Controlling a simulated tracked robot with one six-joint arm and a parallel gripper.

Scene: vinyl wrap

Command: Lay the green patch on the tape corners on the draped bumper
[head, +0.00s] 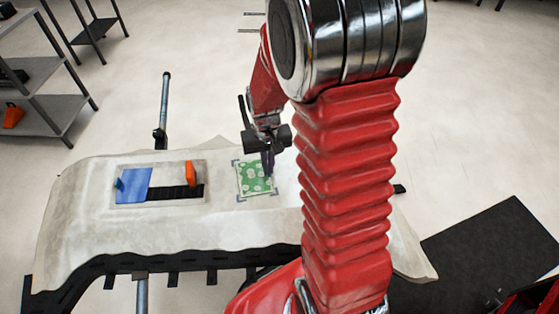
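The green patch (254,180), with pale spots, lies about flat on the draped bumper (110,229), right of its middle. Dark tape corners (241,199) show at the patch's left and lower edges; the right side is partly hidden by my gripper and arm. My gripper (268,170) points down at the patch's upper right part. Its dark fingers look close together, and I cannot tell whether they touch or hold the patch.
A stand post (163,112) rises behind. Grey shelves (42,113) stand at the far left. A dark mat (490,255) lies on the right floor.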

